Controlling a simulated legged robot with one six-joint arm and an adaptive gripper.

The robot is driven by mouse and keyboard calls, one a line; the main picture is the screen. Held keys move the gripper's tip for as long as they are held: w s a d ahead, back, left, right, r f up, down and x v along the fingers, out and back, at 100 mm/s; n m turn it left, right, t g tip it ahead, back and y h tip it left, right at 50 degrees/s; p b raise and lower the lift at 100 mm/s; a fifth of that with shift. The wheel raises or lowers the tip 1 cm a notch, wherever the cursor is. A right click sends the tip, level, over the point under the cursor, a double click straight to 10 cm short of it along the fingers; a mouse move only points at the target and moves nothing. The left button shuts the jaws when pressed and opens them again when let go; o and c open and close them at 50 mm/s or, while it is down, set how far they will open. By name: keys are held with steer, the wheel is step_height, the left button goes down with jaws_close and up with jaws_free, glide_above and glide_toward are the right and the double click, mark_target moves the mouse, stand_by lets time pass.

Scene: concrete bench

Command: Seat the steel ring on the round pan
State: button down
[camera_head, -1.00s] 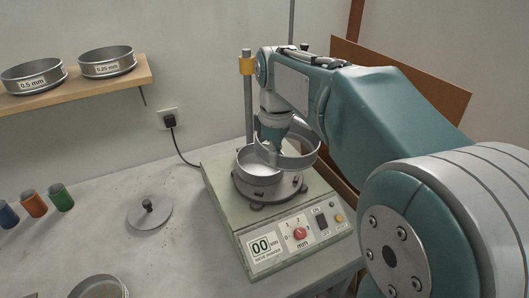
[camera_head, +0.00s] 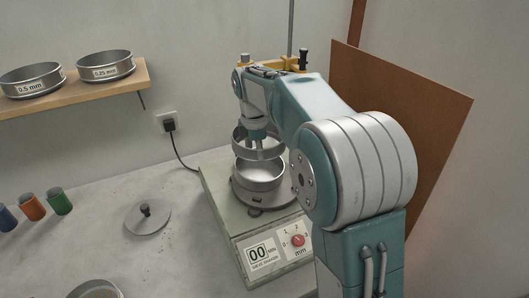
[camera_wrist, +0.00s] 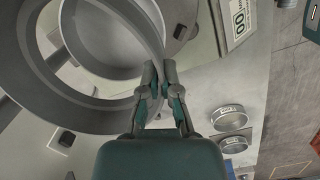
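The steel ring (camera_head: 245,143) is held level above the round pan (camera_head: 261,178), with a small gap between them. From the head it looks slightly left of the pan's centre. My gripper (camera_head: 256,137) points down, with its fingers at the ring's wall. In the wrist view my gripper (camera_wrist: 160,73) is shut on the wall of the ring (camera_wrist: 35,75). The pan (camera_wrist: 108,42) shows through the ring, off its centre toward the upper right. The pan stands on the sieve shaker (camera_head: 222,205).
A post with a yellow clamp (camera_head: 287,62) rises behind the shaker. A flat lid with a knob (camera_head: 147,217) lies on the bench to the left. Coloured jars (camera_head: 59,201) stand farther left. Two labelled sieves (camera_head: 105,66) sit on the wall shelf (camera_head: 135,78).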

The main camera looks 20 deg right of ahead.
steer(key=shift+a+f, duration=0.1)
steer(key=shift+f, duration=2.65)
steer(key=shift+s+f, duration=0.1)
steer(key=shift+f, duration=0.5)
steer(key=c, duration=0.7)
jaws_free()
steer(key=shift+r, duration=0.15)
steer(key=r, duration=0.7)
steer(key=a+r, duration=0.1)
steer(key=r, duration=0.3)
steer(key=shift+r, duration=0.3)
